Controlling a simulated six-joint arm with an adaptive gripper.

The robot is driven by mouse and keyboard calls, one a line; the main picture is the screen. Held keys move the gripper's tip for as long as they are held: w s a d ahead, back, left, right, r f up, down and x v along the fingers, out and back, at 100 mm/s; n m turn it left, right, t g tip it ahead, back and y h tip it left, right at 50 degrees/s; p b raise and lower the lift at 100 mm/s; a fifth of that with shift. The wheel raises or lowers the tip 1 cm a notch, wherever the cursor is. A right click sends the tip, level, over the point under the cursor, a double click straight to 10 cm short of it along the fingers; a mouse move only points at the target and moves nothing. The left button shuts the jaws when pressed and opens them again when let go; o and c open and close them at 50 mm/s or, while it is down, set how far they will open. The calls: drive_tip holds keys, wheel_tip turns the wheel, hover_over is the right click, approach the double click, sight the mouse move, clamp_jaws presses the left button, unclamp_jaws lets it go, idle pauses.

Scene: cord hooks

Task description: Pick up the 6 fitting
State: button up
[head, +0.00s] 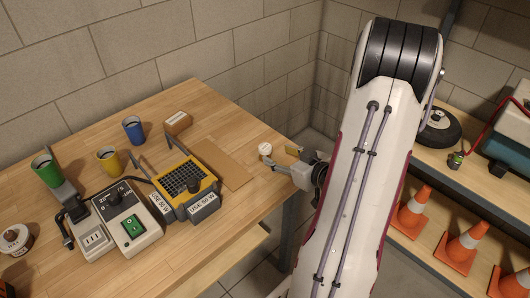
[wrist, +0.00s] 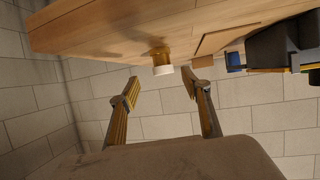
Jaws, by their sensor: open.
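No number 6 is readable on anything in either view. A small jar-like piece with a white round top (head: 265,149) stands near the table's right edge. In the wrist view, which shows the table upside down, it has an amber body and a white end (wrist: 162,70). My gripper (head: 276,164) is just beside it at the table's right edge. In the wrist view my gripper (wrist: 160,82) is open, its two fingers spread with nothing between them. The white end lies just beyond the fingertips, apart from both. I cannot tell whether this piece is the 6 fitting.
A flat brown board (head: 221,165) lies left of the piece. A yellow-and-grey unit (head: 185,190), a grey dial box (head: 127,222), a blue cup (head: 134,130), a yellow cup (head: 109,161) and a green cup (head: 47,170) stand farther left. Shelves with orange cones (head: 461,248) are at right.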

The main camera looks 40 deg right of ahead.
sight(269, 152)
drive_tip(key=shift+s+f, duration=0.1)
drive_tip(key=shift+s, duration=0.05)
idle(0.3)
drive_tip(key=shift+x, duration=1.3)
drive_tip(key=shift+w+a+f, duration=0.1)
drive_tip(key=shift+w+f, duration=0.1)
drive_tip(key=shift+w, duration=0.7)
drive_tip(key=shift+w+f, duration=0.2)
drive_tip(key=shift+w, duration=0.75)
drive_tip(key=shift+w+f, duration=0.3)
drive_tip(key=shift+w, duration=0.4)
drive_tip(key=c, duration=1.3)
